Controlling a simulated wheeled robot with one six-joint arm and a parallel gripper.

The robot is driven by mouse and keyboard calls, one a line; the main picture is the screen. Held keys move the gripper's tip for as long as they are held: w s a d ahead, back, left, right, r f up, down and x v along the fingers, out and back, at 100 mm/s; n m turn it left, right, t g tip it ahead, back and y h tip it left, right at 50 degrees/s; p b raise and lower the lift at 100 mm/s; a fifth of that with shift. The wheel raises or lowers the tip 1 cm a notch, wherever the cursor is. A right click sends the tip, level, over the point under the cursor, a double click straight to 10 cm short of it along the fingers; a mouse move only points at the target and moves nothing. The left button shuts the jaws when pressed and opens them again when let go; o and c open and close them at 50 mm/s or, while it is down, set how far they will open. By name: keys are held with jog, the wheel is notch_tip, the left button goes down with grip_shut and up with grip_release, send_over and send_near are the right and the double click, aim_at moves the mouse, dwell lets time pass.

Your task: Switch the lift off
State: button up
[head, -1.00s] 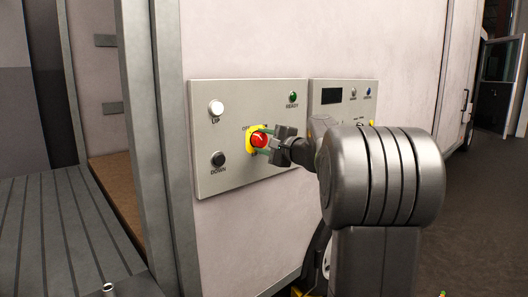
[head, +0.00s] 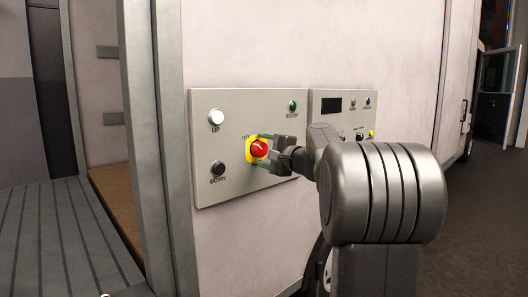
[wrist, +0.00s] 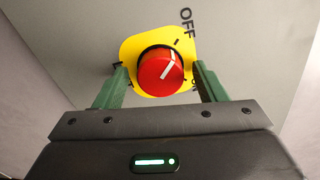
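The red rotary knob (head: 259,149) sits on a yellow plate (head: 250,151) on the grey lift control panel (head: 233,185). In the wrist view the knob (wrist: 158,74) has a white line slanting to the upper right, roughly toward the OFF label (wrist: 187,23). Other labels around the plate are partly hidden by my fingers. My gripper (wrist: 162,80) is open, with one green finger on each side of the knob. In the wrist view gaps show between fingers and knob. In the head view my gripper (head: 265,151) is at the knob from the right.
The panel also has a white UP button (head: 216,117), a black DOWN button (head: 217,169) and a green READY light (head: 293,106). A second panel (head: 335,125) with a dark display is to the right, partly hidden by my arm. The ribbed platform (head: 60,235) is at left.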

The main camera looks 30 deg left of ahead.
jog(key=shift+d, duration=0.1)
jog(key=v, duration=1.3)
jog(key=shift+s+d, duration=0.2)
jog(key=shift+d, duration=0.1)
jog(key=x, duration=1.4)
jog(key=shift+d, duration=0.15)
